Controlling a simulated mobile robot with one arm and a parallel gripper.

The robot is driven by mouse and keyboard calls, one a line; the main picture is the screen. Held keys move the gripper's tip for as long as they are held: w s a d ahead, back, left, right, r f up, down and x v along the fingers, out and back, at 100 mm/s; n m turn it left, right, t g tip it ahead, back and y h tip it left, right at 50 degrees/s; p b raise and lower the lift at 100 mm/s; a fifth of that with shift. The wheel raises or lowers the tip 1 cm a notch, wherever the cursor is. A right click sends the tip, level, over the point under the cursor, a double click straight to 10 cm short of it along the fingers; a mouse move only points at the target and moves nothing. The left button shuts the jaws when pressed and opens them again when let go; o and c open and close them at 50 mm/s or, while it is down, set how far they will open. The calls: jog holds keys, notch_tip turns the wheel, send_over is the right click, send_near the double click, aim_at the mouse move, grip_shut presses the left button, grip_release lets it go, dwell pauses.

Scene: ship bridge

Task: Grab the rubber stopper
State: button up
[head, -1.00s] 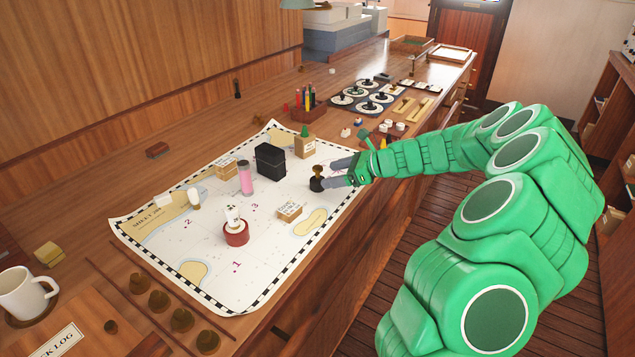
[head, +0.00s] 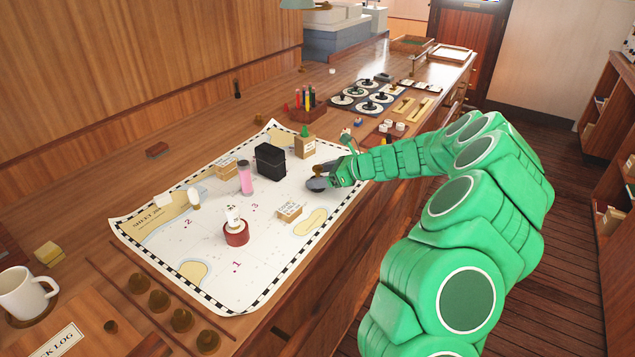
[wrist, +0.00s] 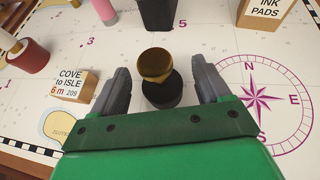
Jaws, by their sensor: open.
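A round black piece with a brass-coloured knob (wrist: 155,65), seemingly the rubber stopper, stands upright on the chart. My gripper (wrist: 160,68) is open, with one grey finger on each side of it. In the wrist view gaps show between both fingers and the piece, so neither finger visibly touches it. In the head view my gripper (head: 320,181) is low over the chart's right part, and its fingers hide most of the piece; only the brown knob (head: 319,170) shows.
The chart (head: 215,270) lies on the wooden counter. A black box (head: 270,161), an ink-pads box (wrist: 265,10) and a pink cylinder (head: 246,178) stand beyond the gripper. A small Cove to Isle box (head: 289,212) is close on its left. Chart space to the right is clear in the wrist view.

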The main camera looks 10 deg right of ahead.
jog(key=shift+w+a+f, duration=0.25)
jog(key=shift+a, duration=0.2)
jog(key=c, duration=1.1)
jog(key=shift+r, duration=0.1)
